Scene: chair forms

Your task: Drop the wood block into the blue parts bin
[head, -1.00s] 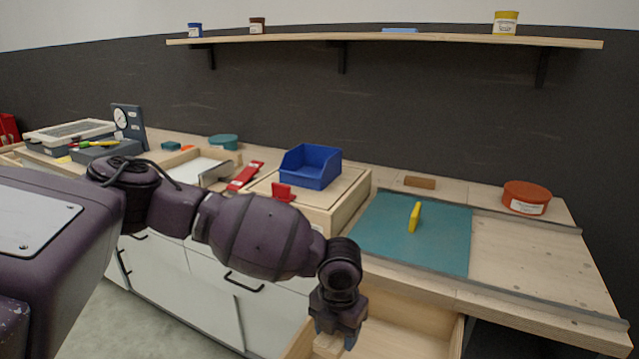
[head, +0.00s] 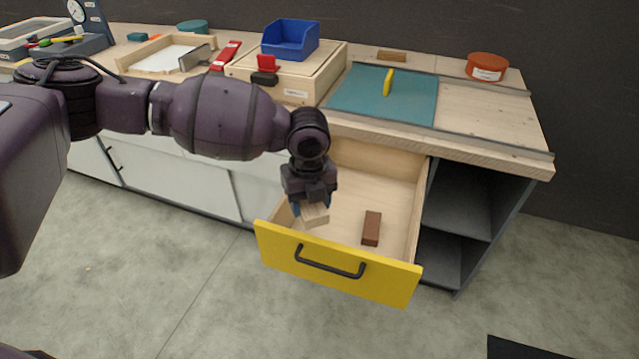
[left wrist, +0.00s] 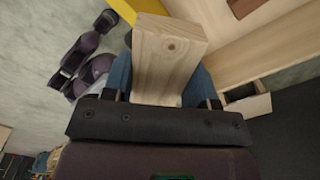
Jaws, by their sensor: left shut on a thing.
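My left gripper (head: 311,204) is shut on a pale wood block (head: 314,216) above the left part of the open yellow-fronted drawer (head: 338,264). In the left wrist view the wood block (left wrist: 164,55) sits between the blue fingers, its end pointing away from the palm. The blue parts bin (head: 290,40) stands on a raised wooden box on the bench, above and behind the gripper. The bin's front is low, and its inside is only partly visible. My right gripper is not in view.
A brown block (head: 371,228) lies in the drawer. A red stop (head: 266,63) and a dark piece (head: 264,78) are at the wooden box's front edge. A teal mat (head: 350,93) with a yellow piece (head: 388,82) lies right of the bin. A red-brown tub (head: 487,67) stands farther right.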

